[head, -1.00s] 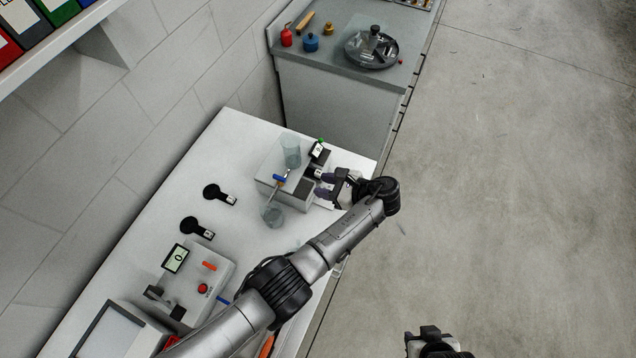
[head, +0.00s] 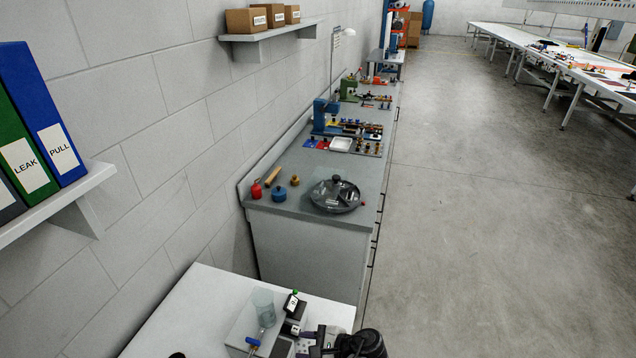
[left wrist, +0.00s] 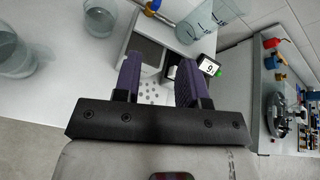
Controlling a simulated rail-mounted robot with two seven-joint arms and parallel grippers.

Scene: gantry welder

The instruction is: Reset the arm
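My left gripper (head: 312,340) is at the bottom of the head view, beside a grey test fixture (head: 243,326) on the white table. In the left wrist view its two dark purple fingers (left wrist: 160,82) stand apart, with no held thing visible between them. A grey box top with a perforated patch shows beyond the fingers. My right gripper is out of view.
A grey cabinet (head: 300,250) stands beyond the white table (head: 190,312), with a round dark tray (head: 335,197), a red bottle (head: 256,190) and a blue pot (head: 279,194) on top. A binder shelf (head: 60,205) juts from the left wall.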

